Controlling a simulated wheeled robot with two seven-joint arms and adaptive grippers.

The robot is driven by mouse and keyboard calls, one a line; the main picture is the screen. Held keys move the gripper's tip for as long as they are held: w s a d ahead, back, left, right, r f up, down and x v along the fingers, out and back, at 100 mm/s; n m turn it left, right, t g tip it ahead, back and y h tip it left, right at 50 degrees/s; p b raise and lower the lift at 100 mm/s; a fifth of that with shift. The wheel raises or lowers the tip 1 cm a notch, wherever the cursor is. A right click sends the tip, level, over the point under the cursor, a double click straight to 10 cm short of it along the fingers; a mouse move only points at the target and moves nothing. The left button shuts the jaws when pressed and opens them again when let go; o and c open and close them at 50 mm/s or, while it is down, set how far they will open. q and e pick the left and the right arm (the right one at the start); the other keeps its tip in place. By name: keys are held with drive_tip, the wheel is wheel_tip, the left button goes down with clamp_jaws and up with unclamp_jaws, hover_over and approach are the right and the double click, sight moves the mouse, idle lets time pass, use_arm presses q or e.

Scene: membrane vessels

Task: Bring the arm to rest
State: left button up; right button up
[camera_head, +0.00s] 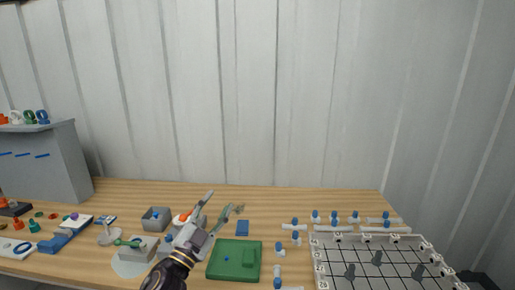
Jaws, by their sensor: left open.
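My left gripper (217,211) reaches up from the bottom of the head view, above the table between the grey blocks and the green square block. Its two fingers are spread apart and point up and to the right. I see nothing between the fingers. The gripper body hides part of the table and part of an orange and white piece (183,218) behind it. My right gripper is not in view.
The wooden table (330,200) carries a green block (222,268), a small grey bin (156,220), several blue and white pieces (294,238) and a black grid tray with white rim (319,264). A grey cabinet (45,165) stands left. The table's back strip is mostly clear.

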use_arm(q)
drive_tip(key=s+a+f+n+g+y, duration=0.3)
drive_tip(key=a+f+n+y, duration=0.2)
drive_tip(key=f, duration=0.4)
drive_tip(key=s+a+f+n+g+y, duration=0.25)
drive_tip(key=a+f+n+y, duration=0.25)
drive_tip(key=f, duration=0.4)
drive_tip(key=s+f+g+h, duration=0.1)
drive_tip(key=s+f+g, duration=0.55)
drive_tip(key=s, duration=0.35)
drive_tip(key=s+f+g+h, duration=0.1)
drive_tip(key=s+f+g, duration=0.4)
drive_tip(key=s+f, duration=0.4)
drive_tip(key=s+a+f+g, duration=0.1)
drive_tip(key=s+f, duration=0.1)
drive_tip(key=f, duration=1.4)
drive_tip(key=s+f, duration=0.2)
drive_tip(key=f, duration=1.3)
drive_tip(key=s+a+f, duration=0.2)
drive_tip(key=s+f, duration=0.8)
drive_tip(key=s, duration=0.1)
drive_tip(key=s+a+f+g, duration=0.1)
drive_tip(key=s+a+f, duration=0.1)
drive_tip(key=s+f, duration=0.8)
drive_tip(key=shift+s+a+f+y, duration=0.35)
drive_tip(key=shift+a+f+y, duration=0.05)
